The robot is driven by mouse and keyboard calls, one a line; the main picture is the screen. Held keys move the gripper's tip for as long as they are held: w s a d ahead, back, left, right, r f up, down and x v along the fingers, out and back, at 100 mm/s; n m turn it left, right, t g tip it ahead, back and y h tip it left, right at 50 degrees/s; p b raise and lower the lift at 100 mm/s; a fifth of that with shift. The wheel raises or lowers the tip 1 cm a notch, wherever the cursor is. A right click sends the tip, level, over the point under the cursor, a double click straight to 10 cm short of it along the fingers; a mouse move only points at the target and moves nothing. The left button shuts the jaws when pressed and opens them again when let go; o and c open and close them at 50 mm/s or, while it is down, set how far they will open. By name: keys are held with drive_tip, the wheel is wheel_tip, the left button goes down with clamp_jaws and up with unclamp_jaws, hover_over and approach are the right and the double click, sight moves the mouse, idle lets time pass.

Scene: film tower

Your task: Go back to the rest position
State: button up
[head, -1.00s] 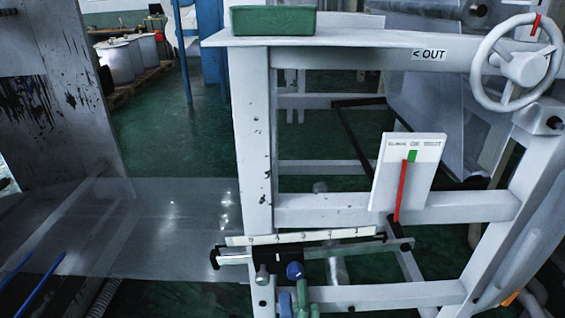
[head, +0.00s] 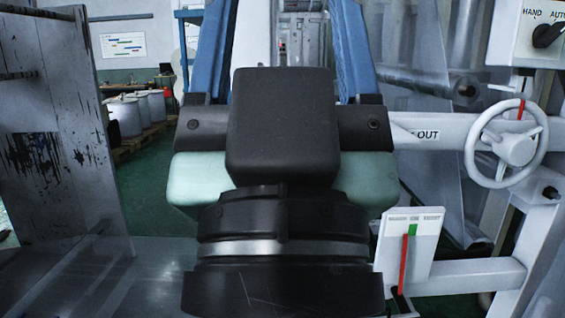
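My gripper (head: 281,25) fills the middle of the head view, seen from behind. Its two blue fingers stand wide apart and run up to the top edge, where their ends may be cut off. Only background shows between the fingers. The black wrist and pale green gripper body are below them. They hide the left part of the white machine frame and whatever stands on top of it.
A white handwheel (head: 505,143) with a red mark is at the right, below a HAND/AUTO switch box (head: 545,35). A white gauge plate (head: 410,245) with red and green marks is at lower right. A stained grey panel (head: 55,130) stands at left.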

wheel_tip(320, 180, up, 17)
drive_tip(key=p, duration=1.5)
drive_tip(key=shift+o, duration=0.3)
drive_tip(key=shift+a, duration=0.1)
